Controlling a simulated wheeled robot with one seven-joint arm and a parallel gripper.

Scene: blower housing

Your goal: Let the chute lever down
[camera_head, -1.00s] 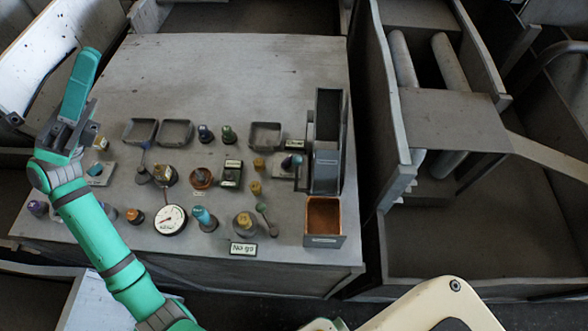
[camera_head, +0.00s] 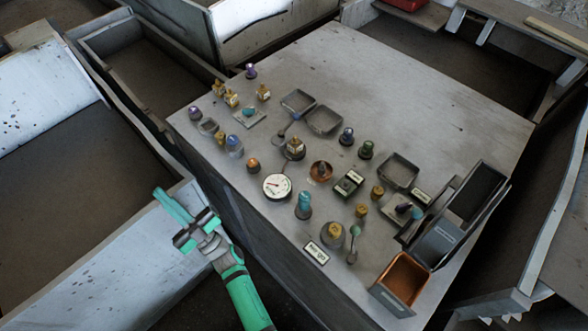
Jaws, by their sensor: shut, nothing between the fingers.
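The chute (camera_head: 468,192) is a dark grey box with a sloped front at the right end of the bench. My gripper (camera_head: 194,229) is off the bench's front left edge, well apart from the lever and touching none of the controls. It is shut and empty.
An orange-lined bin (camera_head: 404,279) sits below the chute. Between my gripper and the lever stand a round gauge (camera_head: 277,187), a teal knob (camera_head: 304,204), a green-topped lever (camera_head: 354,240) and a small sign (camera_head: 316,253). The bench's far part (camera_head: 420,95) is clear.

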